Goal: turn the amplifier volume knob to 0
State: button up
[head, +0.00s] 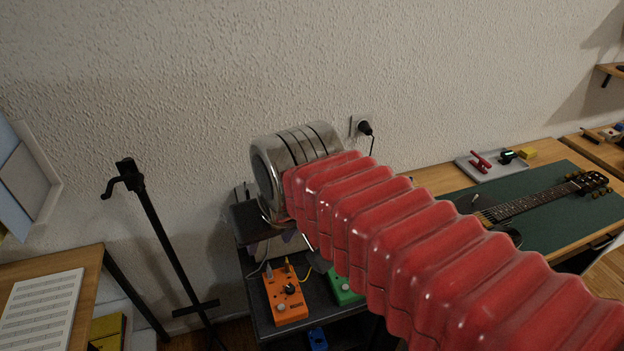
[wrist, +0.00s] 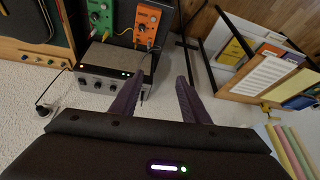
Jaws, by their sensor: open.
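The amplifier (wrist: 125,60) is a grey box with a pale front panel in the wrist view, left of centre. Several small dark knobs (wrist: 97,84) and small lights sit on that panel; I cannot read which knob is volume or where it points. My gripper (wrist: 158,82) is open and empty. Its left finger overlaps the amplifier's right end in the picture, and I cannot tell whether they touch. The right finger is clear of it. In the head view my red arm and silver wrist hide the amplifier.
An orange pedal (head: 287,297), a green pedal (head: 343,288) and a blue pedal (head: 317,338) are on a dark shelf. A black stand (head: 165,235) is to the left. A plug (head: 365,128) is in the wall socket. A guitar (head: 530,202) lies on a bench at right.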

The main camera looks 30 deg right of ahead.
jog(key=w+d+r+m+g, duration=0.15)
jog(key=w+d+m, duration=0.35)
jog(key=w, duration=0.5)
jog(key=w+d+r+m+g, duration=0.15)
jog(key=w+d+m, duration=0.25)
jog(key=w+d, duration=0.4)
jog(key=w+d+f+m+g, duration=0.1)
jog(key=w+d+f+m, duration=0.3)
jog(key=d, duration=0.4)
jog(key=w+d+f+m+g, duration=0.1)
jog(key=w+d+f+m, duration=0.2)
jog(key=w+d+f, duration=0.3)
jog(key=shift+w+d+m, duration=0.4)
jog(key=shift+w+d, duration=0.55)
jog(key=shift+w, duration=0.1)
jog(key=shift+f, duration=0.15)
notch_tip(320, 180, down, 14)
jog(key=shift+r, duration=0.15)
jog(key=shift+c, duration=0.7)
